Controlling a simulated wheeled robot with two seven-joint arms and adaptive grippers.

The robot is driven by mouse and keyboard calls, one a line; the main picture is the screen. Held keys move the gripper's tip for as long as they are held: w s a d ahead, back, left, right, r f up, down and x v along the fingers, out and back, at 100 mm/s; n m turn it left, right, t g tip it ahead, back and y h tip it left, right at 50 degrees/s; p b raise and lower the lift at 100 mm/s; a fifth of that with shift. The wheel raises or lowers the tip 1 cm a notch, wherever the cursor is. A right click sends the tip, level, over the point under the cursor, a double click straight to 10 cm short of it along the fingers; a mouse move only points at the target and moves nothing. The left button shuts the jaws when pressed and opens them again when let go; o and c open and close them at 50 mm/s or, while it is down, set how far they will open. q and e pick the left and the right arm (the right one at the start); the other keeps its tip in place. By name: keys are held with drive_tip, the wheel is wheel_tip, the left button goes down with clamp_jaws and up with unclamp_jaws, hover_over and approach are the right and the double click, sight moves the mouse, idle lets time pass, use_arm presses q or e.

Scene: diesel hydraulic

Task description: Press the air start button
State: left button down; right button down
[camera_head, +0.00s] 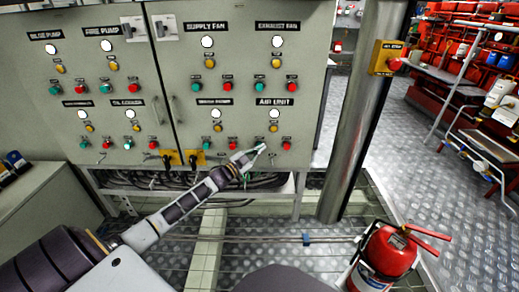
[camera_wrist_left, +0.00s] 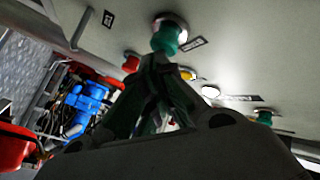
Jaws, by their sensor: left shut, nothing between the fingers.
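The AIR UNIT group (camera_head: 275,102) is at the lower right of the grey control cabinet, with a white lamp (camera_head: 274,114), an amber lamp (camera_head: 273,127) and a red button (camera_head: 286,145). Its green start button is mostly hidden behind my gripper in the head view. My left gripper (camera_head: 261,148) is shut and empty, its tips at that button. In the left wrist view the green button (camera_wrist_left: 168,36) is right at the fingertips (camera_wrist_left: 160,62); I cannot tell whether they touch or whether it is pressed in. My right gripper is not in view.
Other button groups cover the cabinet (camera_head: 235,70). Black-handled switches (camera_head: 196,158) sit left of the gripper, with cables (camera_head: 205,180) below. A steel post (camera_head: 358,120) with a yellow stop box (camera_head: 384,58) stands right. A red extinguisher (camera_head: 386,258) is at the front right.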

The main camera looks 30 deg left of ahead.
use_arm(q)
drive_tip(key=shift+w+a, duration=0.1)
drive_tip(key=shift+w, duration=0.05)
idle(0.5)
drive_tip(key=shift+s+d+p, duration=0.5)
drive_tip(key=shift+s+p, duration=0.3)
drive_tip(key=shift+p, duration=0.05)
drive_tip(key=shift+s, duration=0.1)
drive_tip(key=s+d+p, duration=0.1)
drive_tip(key=s+p, duration=0.1)
drive_tip(key=s+d+p, duration=0.1)
drive_tip(key=s, duration=0.1)
drive_tip(key=shift+d+p, duration=0.3)
drive_tip(key=shift+p, duration=0.1)
idle(0.3)
drive_tip(key=shift+f, duration=0.1)
idle(0.8)
